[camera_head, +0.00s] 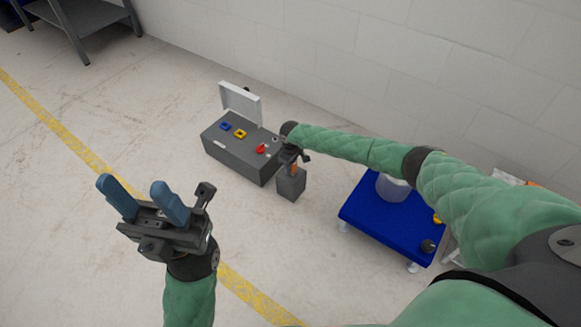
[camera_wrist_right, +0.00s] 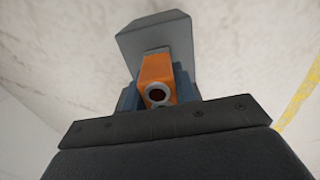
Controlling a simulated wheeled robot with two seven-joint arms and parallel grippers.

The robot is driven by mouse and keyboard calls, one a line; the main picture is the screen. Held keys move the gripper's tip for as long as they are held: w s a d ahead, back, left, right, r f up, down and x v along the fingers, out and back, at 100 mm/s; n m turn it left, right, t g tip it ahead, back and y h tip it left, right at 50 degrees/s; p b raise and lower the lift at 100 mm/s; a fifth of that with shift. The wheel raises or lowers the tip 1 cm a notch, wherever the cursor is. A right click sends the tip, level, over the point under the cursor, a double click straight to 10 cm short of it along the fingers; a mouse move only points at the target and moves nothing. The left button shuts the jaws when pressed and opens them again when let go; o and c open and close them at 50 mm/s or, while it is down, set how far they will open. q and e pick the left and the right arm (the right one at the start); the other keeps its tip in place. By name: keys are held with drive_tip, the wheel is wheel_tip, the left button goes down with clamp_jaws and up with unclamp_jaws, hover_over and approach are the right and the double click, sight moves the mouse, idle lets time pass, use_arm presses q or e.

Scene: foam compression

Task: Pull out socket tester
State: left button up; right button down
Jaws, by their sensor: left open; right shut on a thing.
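The socket tester shows in the right wrist view as an orange block (camera_wrist_right: 157,80) with a round dark-centred ring on its end and a grey box-shaped part (camera_wrist_right: 155,38) beyond it. My right gripper (camera_wrist_right: 155,100) is shut on the orange block, with its blue fingers partly hidden behind it. In the head view the grey part (camera_head: 291,184) hangs below my right gripper (camera_head: 293,162), just right of a grey box. I cannot tell whether it touches the floor. My left gripper (camera_head: 146,200) is open and empty at the lower left, far from the tester.
The grey box (camera_head: 237,152) has a raised white lid and blue, yellow and red fittings on top. A blue platform (camera_head: 385,225) with a whitish container stands to the right, under my right arm. A grey table (camera_head: 75,22) stands at the far left. Open floor lies left.

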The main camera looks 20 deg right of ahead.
drive_tip(key=shift+r+p, duration=1.15)
idle(0.7)
drive_tip(key=shift+r+p, duration=2.45)
